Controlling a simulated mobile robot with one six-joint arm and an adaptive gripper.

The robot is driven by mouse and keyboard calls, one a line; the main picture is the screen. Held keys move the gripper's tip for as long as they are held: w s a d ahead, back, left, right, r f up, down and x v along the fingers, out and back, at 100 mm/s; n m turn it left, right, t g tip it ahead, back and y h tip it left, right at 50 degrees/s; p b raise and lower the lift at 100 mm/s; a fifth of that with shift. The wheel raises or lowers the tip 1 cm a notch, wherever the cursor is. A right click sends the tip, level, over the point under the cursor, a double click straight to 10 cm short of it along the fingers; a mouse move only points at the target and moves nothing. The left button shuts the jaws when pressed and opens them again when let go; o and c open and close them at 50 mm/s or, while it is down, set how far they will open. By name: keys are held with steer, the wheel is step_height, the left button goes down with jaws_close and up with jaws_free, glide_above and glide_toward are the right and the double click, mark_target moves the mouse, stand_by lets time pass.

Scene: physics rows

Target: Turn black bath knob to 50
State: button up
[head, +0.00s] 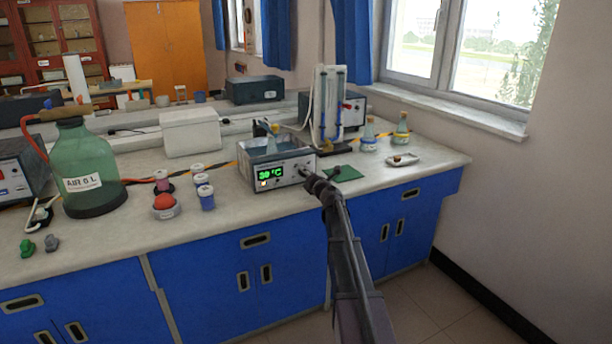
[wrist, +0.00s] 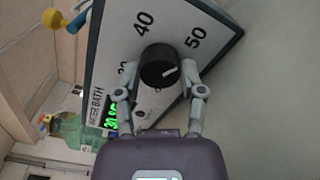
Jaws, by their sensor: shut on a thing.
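The water bath (head: 283,170) is a grey box on the bench with a green display reading about 30 °C in the head view. In the wrist view its tilted panel (wrist: 107,45) shows a round black knob (wrist: 155,62) with printed marks 40 and 50 and a partly hidden one. A short white mark shows on the knob's face; I cannot tell exactly which value it points to. My gripper (wrist: 157,84) is shut on the knob, one finger at each side. In the head view my gripper (head: 312,182) meets the panel's right side and hides the knob.
A green mat (head: 345,174), a tubing stand (head: 328,110) and small flasks (head: 402,130) stand to the right. Blue cabinets (head: 240,275) are below.

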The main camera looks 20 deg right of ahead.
steer(key=shift+w, duration=0.1)
steer(key=o, duration=1.1)
steer(key=shift+o, duration=0.2)
steer(key=s, duration=1.2)
steer(key=shift+d, duration=0.25)
